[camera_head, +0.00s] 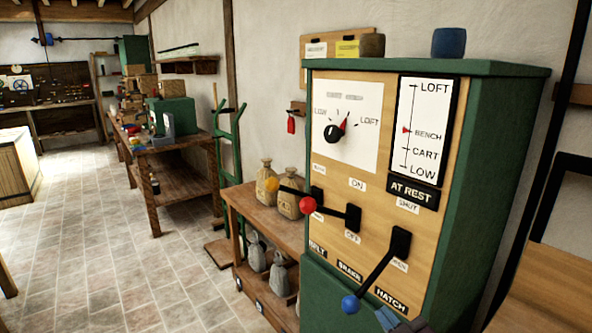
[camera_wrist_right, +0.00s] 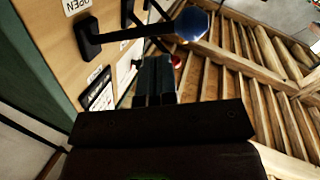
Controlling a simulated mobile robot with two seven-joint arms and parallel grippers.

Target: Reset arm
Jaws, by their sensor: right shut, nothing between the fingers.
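My right gripper (camera_head: 388,317) shows at the bottom edge of the head view, just right of and below the blue knob (camera_head: 350,304) of the hatch lever. Its fingers (camera_wrist_right: 154,78) are shut and empty in the right wrist view, below the hatch lever (camera_wrist_right: 122,34) and apart from its knob (camera_wrist_right: 192,24). The hatch lever slants down-left from its pivot. The red-knobbed brake lever (camera_head: 307,205) and the yellow-knobbed belt lever (camera_head: 271,184) point left. My left gripper is not in view.
The green control cabinet (camera_head: 492,180) has a dial (camera_head: 336,132), a height scale with its red pointer at BENCH, and an AT REST sign (camera_head: 412,192). A bench (camera_head: 262,218) with sacks stands left of it. The tiled floor (camera_head: 110,240) is clear.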

